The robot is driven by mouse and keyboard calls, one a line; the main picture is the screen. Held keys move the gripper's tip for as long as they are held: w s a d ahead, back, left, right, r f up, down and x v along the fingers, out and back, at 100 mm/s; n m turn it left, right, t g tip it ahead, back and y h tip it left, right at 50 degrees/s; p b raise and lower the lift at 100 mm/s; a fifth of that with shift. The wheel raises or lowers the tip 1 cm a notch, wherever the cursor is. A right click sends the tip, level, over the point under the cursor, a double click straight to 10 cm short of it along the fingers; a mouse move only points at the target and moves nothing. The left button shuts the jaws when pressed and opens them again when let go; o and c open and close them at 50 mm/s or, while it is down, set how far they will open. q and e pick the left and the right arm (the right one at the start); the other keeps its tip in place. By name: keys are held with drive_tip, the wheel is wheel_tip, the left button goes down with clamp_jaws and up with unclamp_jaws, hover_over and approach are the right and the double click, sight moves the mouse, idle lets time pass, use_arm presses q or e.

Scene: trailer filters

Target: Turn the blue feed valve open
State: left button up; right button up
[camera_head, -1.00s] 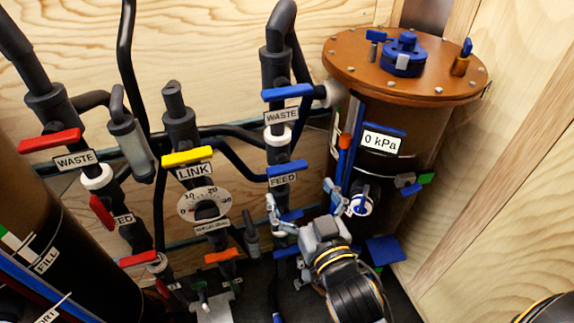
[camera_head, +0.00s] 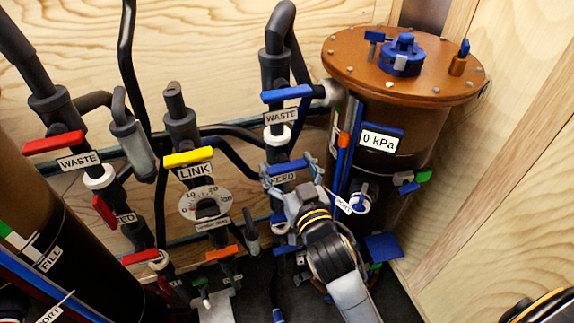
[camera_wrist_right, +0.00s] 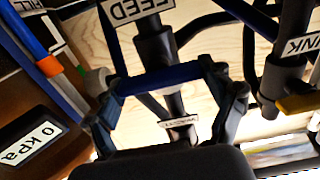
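The blue feed valve handle (camera_head: 287,167) is on the dark vertical pipe left of the brown tank, just above the FEED label (camera_head: 283,177). It lies roughly crosswise to the pipe. My right gripper (camera_head: 288,172) is at this handle with its fingers spread, one near each end. In the right wrist view the blue handle (camera_wrist_right: 165,78) spans the gap between the fingers of the gripper (camera_wrist_right: 163,76), near the upside-down FEED label (camera_wrist_right: 137,10). I cannot tell whether the fingers touch the handle ends. My left gripper is not in view.
A blue WASTE handle (camera_head: 287,94) is above on the same pipe. The yellow LINK handle (camera_head: 188,157) and a dial (camera_head: 206,202) are to the left. The brown tank (camera_head: 425,135) with a 0 kPa display (camera_head: 381,140) stands close on the right.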

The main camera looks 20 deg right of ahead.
drive_tip(key=shift+c, duration=0.6)
drive_tip(key=n+p, duration=0.2)
drive_tip(key=n, duration=0.1)
drive_tip(key=shift+a+r+p, duration=0.1)
drive_tip(key=shift+r+p, duration=0.05)
drive_tip(key=shift+p, duration=0.15)
drive_tip(key=n+p, duration=0.2)
drive_tip(key=n, duration=0.2)
drive_tip(key=shift+n, duration=0.4)
drive_tip(key=n+p, duration=0.1)
drive_tip(key=n, duration=0.3)
drive_tip(key=shift+a+n+p, duration=0.15)
drive_tip(key=shift+n+p, duration=0.15)
drive_tip(key=n, duration=0.3)
drive_tip(key=n+p, duration=0.1)
drive_tip(key=n, duration=0.1)
drive_tip(key=shift+f, duration=0.35)
drive_tip(key=shift+n, duration=0.4)
